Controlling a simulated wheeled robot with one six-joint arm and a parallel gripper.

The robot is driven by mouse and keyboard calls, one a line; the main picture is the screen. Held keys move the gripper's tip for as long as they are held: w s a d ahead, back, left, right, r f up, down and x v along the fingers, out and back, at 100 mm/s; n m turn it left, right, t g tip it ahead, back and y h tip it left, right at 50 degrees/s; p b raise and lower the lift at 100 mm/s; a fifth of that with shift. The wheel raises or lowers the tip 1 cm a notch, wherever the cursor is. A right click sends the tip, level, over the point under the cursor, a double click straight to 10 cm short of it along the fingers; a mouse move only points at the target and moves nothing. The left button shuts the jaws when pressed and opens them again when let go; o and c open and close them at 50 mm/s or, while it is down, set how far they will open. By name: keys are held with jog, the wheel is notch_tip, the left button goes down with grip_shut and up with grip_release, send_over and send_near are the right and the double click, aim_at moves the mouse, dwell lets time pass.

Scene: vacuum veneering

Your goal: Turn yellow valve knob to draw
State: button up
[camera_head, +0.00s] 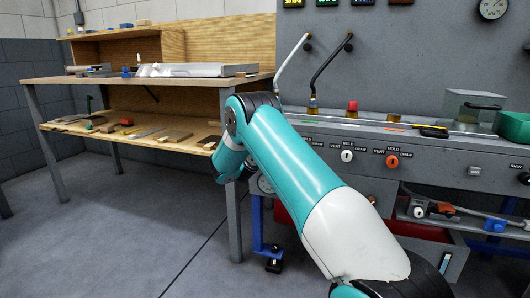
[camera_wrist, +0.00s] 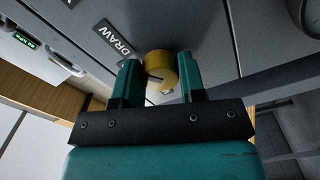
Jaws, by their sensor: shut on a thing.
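The yellow valve knob (camera_wrist: 161,62) is on the grey panel in the wrist view, between the teal fingers of my gripper (camera_wrist: 158,76). My gripper is shut on the knob, one finger on each side. A dark line shows on the knob's face. A DRAW label (camera_wrist: 114,39) is on the panel, to the left of the knob in the picture. Any other labels around this knob are not readable. In the head view my own arm hides the yellow knob and the fingers.
A white knob (camera_head: 347,156) and an orange knob (camera_head: 392,161) sit on the bench front (camera_head: 440,163), right of my arm. A wooden worktable (camera_head: 120,79) with a shelf of wood pieces stands at left. The floor (camera_head: 120,240) before it is clear.

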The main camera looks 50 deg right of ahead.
jog(key=shift+f+m, duration=0.1)
jog(key=shift+m, duration=0.5)
jog(key=o, duration=0.9)
jog(key=shift+b+v, duration=2.1)
jog(key=shift+v, duration=6.65)
